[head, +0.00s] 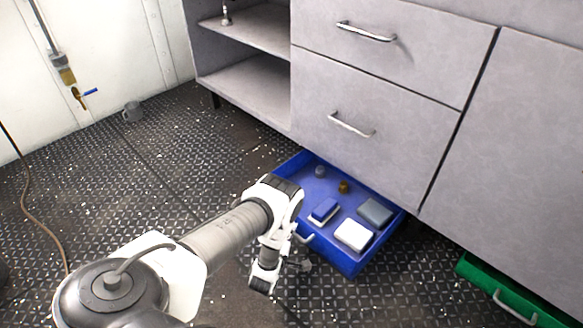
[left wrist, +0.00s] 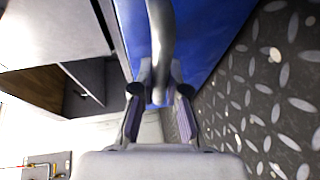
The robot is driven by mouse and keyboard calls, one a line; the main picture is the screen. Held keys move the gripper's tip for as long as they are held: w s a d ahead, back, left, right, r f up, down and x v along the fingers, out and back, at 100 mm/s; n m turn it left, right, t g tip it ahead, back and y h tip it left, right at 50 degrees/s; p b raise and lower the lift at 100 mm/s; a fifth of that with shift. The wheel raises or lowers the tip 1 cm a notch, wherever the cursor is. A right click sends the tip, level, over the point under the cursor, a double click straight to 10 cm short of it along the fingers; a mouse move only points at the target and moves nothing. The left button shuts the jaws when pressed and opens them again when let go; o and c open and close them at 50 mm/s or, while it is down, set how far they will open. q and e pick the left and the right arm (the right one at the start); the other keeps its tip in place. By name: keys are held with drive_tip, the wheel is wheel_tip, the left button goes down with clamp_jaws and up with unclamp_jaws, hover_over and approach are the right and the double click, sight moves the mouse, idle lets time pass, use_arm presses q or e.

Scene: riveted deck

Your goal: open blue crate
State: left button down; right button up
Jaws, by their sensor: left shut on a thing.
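The blue crate (head: 345,265) is slid out from under the grey cabinet, and its open top shows what lies inside. Its metal handle (head: 304,239) is on the front wall, partly hidden by my left arm. In the left wrist view the handle (left wrist: 162,30) runs between the fingers of my left gripper (left wrist: 159,92), in front of the blue wall (left wrist: 215,30). My left gripper is shut on this handle. In the head view the left gripper (head: 301,263) is at the crate's front, partly hidden by its wrist. My right gripper is not in view.
The crate holds a white box (head: 354,236), a grey box (head: 375,212), a blue-and-white block (head: 323,211) and small round items. A green crate (head: 515,297) sits at the right under the cabinet (head: 385,110). Deck left of the crate is clear.

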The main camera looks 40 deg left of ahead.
use_arm(q)
drive_tip(key=c, duration=1.2)
unclamp_jaws()
drive_tip(key=v, duration=1.2)
